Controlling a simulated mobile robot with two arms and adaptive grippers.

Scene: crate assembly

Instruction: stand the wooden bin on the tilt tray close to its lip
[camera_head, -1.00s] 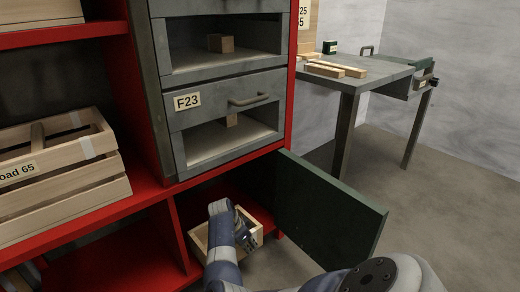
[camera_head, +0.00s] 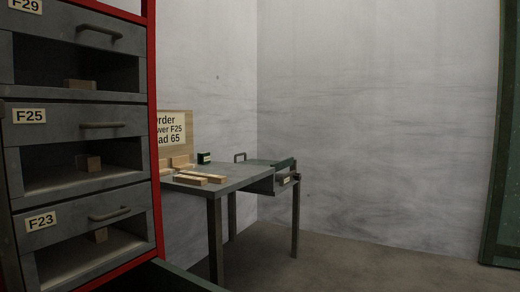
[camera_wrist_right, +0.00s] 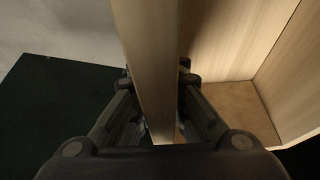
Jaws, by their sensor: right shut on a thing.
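The wooden bin (camera_wrist_right: 215,40) shows close up in the right wrist view, with pale plank walls and a brown floor. My right gripper (camera_wrist_right: 157,95) is shut on one of its walls, one finger on each side. In the head view the bin and both my grippers are out of sight. A dark green tray-like part (camera_head: 270,178) at the right end of the grey workbench looks like the tilt tray. Its lip is too small to make out clearly.
Floor right of the bench is clear.

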